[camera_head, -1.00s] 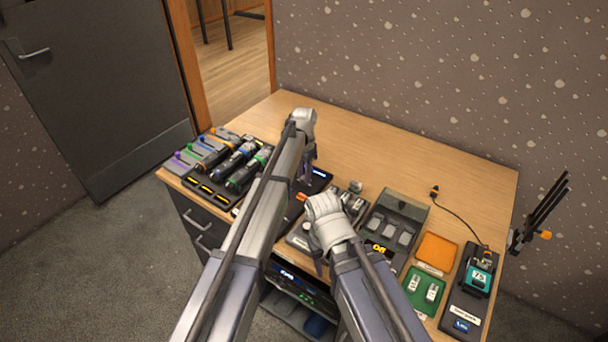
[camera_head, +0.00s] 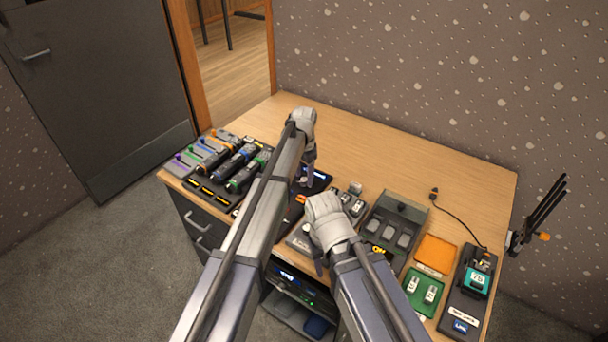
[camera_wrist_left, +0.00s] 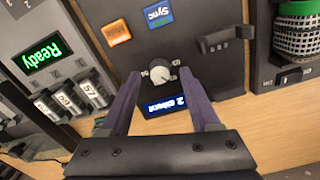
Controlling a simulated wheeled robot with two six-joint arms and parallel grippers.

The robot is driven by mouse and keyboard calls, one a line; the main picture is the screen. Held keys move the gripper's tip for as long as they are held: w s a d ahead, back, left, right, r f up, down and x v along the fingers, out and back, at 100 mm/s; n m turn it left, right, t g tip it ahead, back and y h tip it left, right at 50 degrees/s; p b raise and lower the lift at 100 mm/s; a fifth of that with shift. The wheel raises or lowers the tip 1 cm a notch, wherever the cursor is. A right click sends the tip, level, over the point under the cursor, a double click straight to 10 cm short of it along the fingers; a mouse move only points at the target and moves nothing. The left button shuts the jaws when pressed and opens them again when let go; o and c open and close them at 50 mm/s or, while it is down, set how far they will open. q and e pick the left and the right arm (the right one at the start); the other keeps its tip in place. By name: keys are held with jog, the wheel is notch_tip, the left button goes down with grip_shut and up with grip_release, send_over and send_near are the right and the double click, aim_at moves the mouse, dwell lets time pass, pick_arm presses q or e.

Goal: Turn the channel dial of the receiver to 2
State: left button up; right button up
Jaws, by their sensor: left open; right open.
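The receiver is a dark box; its bare face shows in the left wrist view (camera_wrist_left: 205,75) and its edge in the head view (camera_head: 321,182). Its channel dial (camera_wrist_left: 160,74) is a small grey-white knob with tiny marks around it, too small to read. A blue display (camera_wrist_left: 164,105) beside the dial seems to show a "2" with a word in upturned letters. My left gripper (camera_wrist_left: 160,82) is open, one finger on each side of the dial; contact is not clear. It also shows over the receiver in the head view (camera_head: 306,176). My right gripper (camera_head: 319,264) is open, mostly hidden by its wrist.
An orange button (camera_wrist_left: 116,32) and a blue Sync button (camera_wrist_left: 157,14) sit on the receiver. A charger with a green "Ready" display (camera_wrist_left: 43,53) stands beside it. Several handheld microphones (camera_head: 232,163) lie left. The table's back (camera_head: 380,150) is clear.

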aim_at(304, 179)
pick_arm(q)
notch_tip(304, 179, up, 7)
jog(key=p, duration=0.6)
jog(key=s+a+n, duration=0.3)
jog(key=s+a, duration=0.3)
jog(key=s, duration=0.4)
jog(key=s+a+n, duration=0.4)
jog(key=s+a, duration=0.1)
jog(key=s, duration=0.5)
jog(key=s+a+n, duration=0.3)
jog(key=s+a, duration=0.3)
jog(key=s, duration=0.3)
jog(key=s+d+m+y, duration=0.1)
jog(key=s+d+m, duration=0.3)
jog(key=d, duration=0.7)
jog(key=shift+s+d, duration=0.2)
jog(key=shift+s, duration=0.3)
jog(key=shift+c, duration=0.3)
